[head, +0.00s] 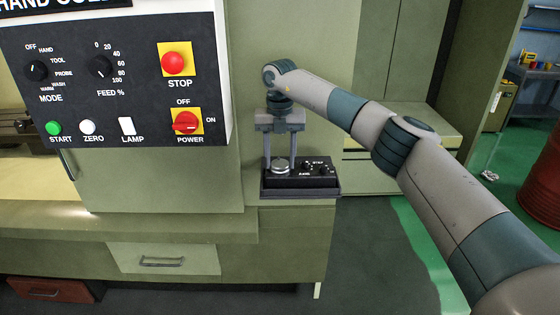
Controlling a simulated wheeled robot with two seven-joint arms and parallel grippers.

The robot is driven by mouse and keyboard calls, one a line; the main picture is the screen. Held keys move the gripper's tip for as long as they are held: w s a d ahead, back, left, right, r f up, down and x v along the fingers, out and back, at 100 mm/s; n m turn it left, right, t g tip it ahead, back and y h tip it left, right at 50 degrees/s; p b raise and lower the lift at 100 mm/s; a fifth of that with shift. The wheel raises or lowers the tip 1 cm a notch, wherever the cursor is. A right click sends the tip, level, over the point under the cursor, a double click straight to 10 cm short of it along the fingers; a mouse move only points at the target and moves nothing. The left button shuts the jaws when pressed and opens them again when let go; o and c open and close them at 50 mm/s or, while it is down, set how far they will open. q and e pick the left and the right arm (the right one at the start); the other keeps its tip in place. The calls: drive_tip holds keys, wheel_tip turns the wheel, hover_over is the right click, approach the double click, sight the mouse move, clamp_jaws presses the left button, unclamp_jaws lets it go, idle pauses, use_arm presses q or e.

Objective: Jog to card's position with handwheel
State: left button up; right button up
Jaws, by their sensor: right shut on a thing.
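The handwheel (281,168) is a small round silver knob on top of a black pendant box (315,182), at the middle of the head view. The box also carries small black selector knobs with white lettering too small to read surely. My right gripper (280,158) points straight down over the handwheel, with one finger on each side of it, and is shut on it. My left gripper is not in view. I see no card in this view.
A control panel (120,90) with mode and feed dials, a red stop button (175,63) and a red power switch (187,123) stands at the left. A drawer (163,259) lies below. A red drum (543,185) stands at the far right.

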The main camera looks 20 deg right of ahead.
drive_tip(key=n+b, duration=0.1)
drive_tip(key=n, duration=0.1)
drive_tip(key=shift+f+n, duration=0.1)
drive_tip(key=shift+n, duration=0.2)
drive_tip(key=n+b, duration=0.1)
drive_tip(key=n, duration=0.1)
drive_tip(key=shift+n, duration=0.3)
drive_tip(key=n, duration=0.3)
drive_tip(key=shift+n+b, duration=0.3)
drive_tip(key=shift+b, duration=0.05)
drive_tip(key=shift+n, duration=1.6)
drive_tip(key=shift+a, duration=0.1)
drive_tip(key=o, duration=1.1)
drive_tip(key=shift+c, duration=0.2)
drive_tip(key=shift+r, duration=0.25)
